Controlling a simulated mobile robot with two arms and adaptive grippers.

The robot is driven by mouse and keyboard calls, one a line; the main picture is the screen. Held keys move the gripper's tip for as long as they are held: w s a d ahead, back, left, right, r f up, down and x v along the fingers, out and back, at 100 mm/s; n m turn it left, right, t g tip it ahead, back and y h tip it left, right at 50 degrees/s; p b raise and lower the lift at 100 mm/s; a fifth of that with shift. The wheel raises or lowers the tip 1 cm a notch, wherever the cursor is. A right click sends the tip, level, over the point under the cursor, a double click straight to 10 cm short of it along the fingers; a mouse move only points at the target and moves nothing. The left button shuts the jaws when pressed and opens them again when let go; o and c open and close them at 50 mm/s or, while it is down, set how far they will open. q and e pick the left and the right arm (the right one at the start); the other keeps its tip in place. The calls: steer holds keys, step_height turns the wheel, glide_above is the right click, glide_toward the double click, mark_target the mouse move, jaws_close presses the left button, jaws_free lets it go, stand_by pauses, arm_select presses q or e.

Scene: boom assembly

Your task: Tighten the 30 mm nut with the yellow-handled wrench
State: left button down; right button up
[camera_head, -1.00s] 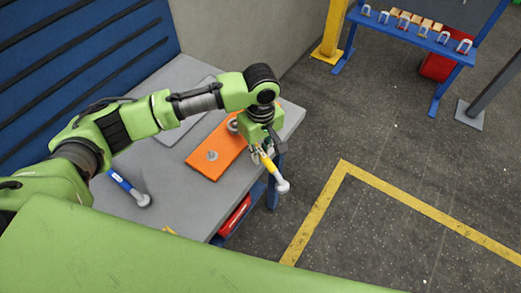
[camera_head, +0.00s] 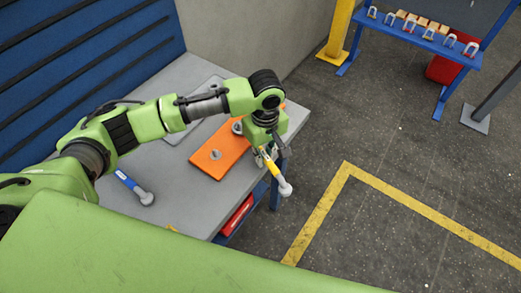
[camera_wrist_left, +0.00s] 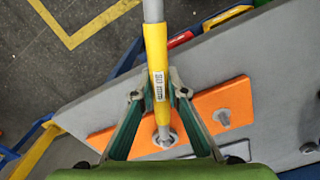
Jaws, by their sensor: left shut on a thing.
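The yellow-handled wrench (camera_head: 271,168) is between the fingers of my left gripper (camera_head: 265,155), which is shut on its handle. Its grey rounded end (camera_head: 286,189) points out past the table edge. In the left wrist view the yellow handle (camera_wrist_left: 156,62) carries a white size label, and its lower end overlaps a nut (camera_wrist_left: 172,138) on the orange plate. I cannot tell whether they touch. The orange plate (camera_head: 207,165) bears one nut (camera_head: 215,155) in the open and another (camera_head: 237,128) close to my gripper. My right gripper is not in view.
The grey table (camera_head: 175,205) holds a blue-handled wrench (camera_head: 130,185) at the left and a flat grey panel (camera_head: 181,137) behind the plate. A red bin (camera_head: 236,216) is below the table edge. A blue rack (camera_head: 420,40) with padlocks stands at the back right. Floor at the right is free.

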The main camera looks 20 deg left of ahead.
arm_select(q)
steer(key=shift+r, duration=0.1)
steer(key=shift+s+a+m+p, duration=0.3)
steer(key=shift+m+p, duration=0.1)
steer(key=shift+p, duration=0.4)
steer(key=shift+s+a+r+p, duration=0.1)
steer(key=shift+s+a+p, duration=0.15)
steer(key=shift+p, duration=0.4)
steer(key=shift+a+m, duration=0.1)
steer(key=shift+m, duration=0.2)
steer(key=shift+s+a+p, duration=0.2)
steer(key=shift+p, duration=0.45)
steer(key=shift+s+a+m, duration=0.1)
steer(key=shift+a+m, duration=0.05)
steer(key=shift+m, duration=0.25)
